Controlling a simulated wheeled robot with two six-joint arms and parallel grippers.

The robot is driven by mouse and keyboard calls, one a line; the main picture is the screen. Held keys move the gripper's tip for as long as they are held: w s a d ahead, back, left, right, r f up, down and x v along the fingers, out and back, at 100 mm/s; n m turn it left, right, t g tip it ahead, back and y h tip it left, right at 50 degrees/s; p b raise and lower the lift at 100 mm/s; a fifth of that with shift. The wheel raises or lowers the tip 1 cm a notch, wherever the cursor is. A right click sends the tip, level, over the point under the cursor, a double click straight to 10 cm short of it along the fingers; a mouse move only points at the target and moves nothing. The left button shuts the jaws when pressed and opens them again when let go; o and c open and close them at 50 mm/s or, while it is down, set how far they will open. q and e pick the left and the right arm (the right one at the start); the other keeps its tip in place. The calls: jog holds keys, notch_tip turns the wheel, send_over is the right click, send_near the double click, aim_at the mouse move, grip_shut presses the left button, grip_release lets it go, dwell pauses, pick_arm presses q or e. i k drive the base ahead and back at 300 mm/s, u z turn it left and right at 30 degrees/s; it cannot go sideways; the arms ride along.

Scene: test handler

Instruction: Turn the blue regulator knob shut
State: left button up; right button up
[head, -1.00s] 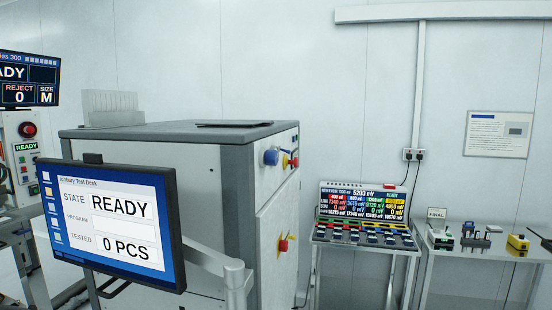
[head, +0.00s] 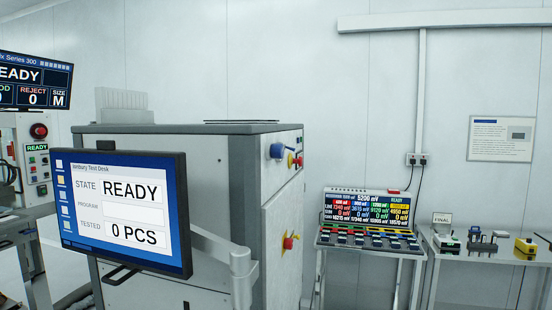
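The blue regulator knob (head: 277,151) sticks out near the top of the right-hand face of the grey cabinet (head: 220,200). A smaller red and yellow knob (head: 291,160) is just right of it, with another red part (head: 299,161) beside that. I cannot tell from this angle how far the blue knob is turned. Neither of my grippers is in view.
A monitor (head: 120,210) on an arm stands in front of the cabinet at left. A red and yellow switch (head: 289,243) sits lower on the cabinet face. A tester with a display (head: 366,210) stands on a table at right. A side table (head: 490,255) holds small items.

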aim_at(277, 150)
jog(key=z, duration=0.1)
jog(key=k, duration=0.3)
jog(key=u, duration=0.5)
jog(key=i, duration=0.8)
jog(key=z, duration=0.45)
jog(key=i, duration=0.75)
jog(key=z, duration=0.5)
